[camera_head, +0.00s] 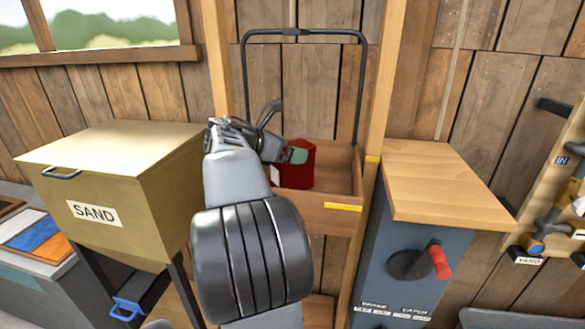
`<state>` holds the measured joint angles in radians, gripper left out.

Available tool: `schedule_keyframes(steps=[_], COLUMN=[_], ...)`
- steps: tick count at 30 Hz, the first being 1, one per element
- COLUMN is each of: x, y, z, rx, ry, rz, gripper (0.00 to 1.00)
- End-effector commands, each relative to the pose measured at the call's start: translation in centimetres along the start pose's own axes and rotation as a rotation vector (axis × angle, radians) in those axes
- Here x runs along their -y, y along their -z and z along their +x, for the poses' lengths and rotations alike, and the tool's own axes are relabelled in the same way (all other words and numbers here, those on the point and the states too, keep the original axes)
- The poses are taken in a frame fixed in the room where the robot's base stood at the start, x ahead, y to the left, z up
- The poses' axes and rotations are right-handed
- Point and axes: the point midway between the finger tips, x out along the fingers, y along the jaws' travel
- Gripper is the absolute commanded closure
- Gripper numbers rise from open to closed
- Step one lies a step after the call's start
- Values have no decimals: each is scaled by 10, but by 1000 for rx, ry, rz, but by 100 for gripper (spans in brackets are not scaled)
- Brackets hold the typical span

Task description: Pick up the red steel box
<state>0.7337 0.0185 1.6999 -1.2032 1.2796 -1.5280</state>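The red steel box (299,175) sits in a shallow wooden tray (335,200) under a black tubular hoop. Its left part is partly hidden by my arm and gripper. My arm reaches up the middle of the picture. My gripper (285,153) is at the box's upper left, with a grey-green tip in front of the red surface. I cannot tell whether it touches the box, or how far its fingers are apart.
A tan SAND bin (145,200) stands close on the left. A blue-grey cabinet with a wooden top (435,180) and a red-handled lever (438,260) stands on the right. Wooden posts (375,120) flank the tray. A board with tools (550,200) hangs far right.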

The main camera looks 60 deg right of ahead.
Motion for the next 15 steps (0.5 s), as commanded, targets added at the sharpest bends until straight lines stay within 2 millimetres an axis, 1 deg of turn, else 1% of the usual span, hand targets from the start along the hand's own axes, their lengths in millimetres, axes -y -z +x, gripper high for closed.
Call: schedule_keyframes(steps=[3,4,15], x=[0,0,0], y=[0,0,0], z=[0,0,0], rx=[0,0,0], ry=[0,0,0], rz=[0,0,0], gripper=[1,3,38])
